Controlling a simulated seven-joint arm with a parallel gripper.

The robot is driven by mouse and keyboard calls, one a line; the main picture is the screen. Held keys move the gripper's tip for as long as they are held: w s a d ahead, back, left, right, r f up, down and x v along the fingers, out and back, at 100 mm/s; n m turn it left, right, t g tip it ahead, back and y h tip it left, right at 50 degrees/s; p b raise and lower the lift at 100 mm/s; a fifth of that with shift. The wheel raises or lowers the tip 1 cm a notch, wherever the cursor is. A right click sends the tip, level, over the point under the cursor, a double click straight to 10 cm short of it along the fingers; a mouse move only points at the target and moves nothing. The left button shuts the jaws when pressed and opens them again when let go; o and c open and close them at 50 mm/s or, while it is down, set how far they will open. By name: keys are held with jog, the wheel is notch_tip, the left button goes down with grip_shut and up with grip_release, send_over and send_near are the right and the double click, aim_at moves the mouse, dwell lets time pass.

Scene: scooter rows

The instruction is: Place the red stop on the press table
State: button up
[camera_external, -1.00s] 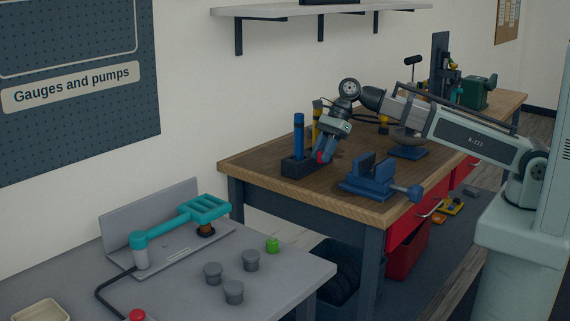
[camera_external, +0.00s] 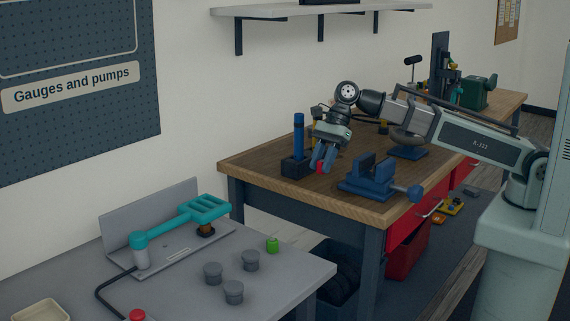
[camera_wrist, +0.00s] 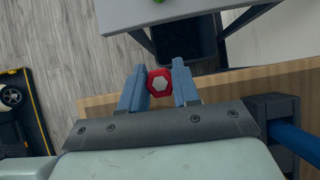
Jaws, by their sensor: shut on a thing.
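The red stop (camera_wrist: 160,84) is between the blue fingers of my gripper (camera_wrist: 158,70) in the wrist view, with a pale hexagon on its facing side. My gripper is shut on it. In the external view, my gripper (camera_external: 322,167) points down over the wooden bench, and the red stop (camera_external: 320,168) shows partly between the fingers. I cannot tell whether the stop is clear of the bench top. The grey press table (camera_external: 300,273) is at the lower left, apart from the gripper, with a teal-handled press (camera_external: 180,219) on it.
Several grey knobs (camera_external: 250,260) and a green one (camera_external: 272,245) stand on the press table. A red-topped button (camera_external: 137,315) is at its front. On the wooden bench (camera_external: 255,163), a dark block with a blue rod (camera_external: 299,135) and a blue vise (camera_external: 370,178) flank my gripper.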

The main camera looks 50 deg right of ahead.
aim_at(297, 268)
jog(key=s+a+f+n+g, duration=0.1)
jog(key=s+a+f+n, duration=0.15)
jog(key=s+a, duration=0.45)
jog(key=s+a+f+n+g, duration=0.1)
jog(key=s+a+f, duration=0.3)
jog(key=a, duration=0.5)
jog(key=shift+w+a+m+t, duration=1)
jog(key=shift+w+a+m, duration=0.2)
jog(key=shift+a+m, duration=0.6)
jog(key=shift+f, duration=4.85)
jog(key=shift+f, duration=0.15)
jog(key=o, duration=1)
jog(key=shift+o, duration=0.2)
jog(key=v, duration=1.2)
jog(key=shift+r, duration=0.2)
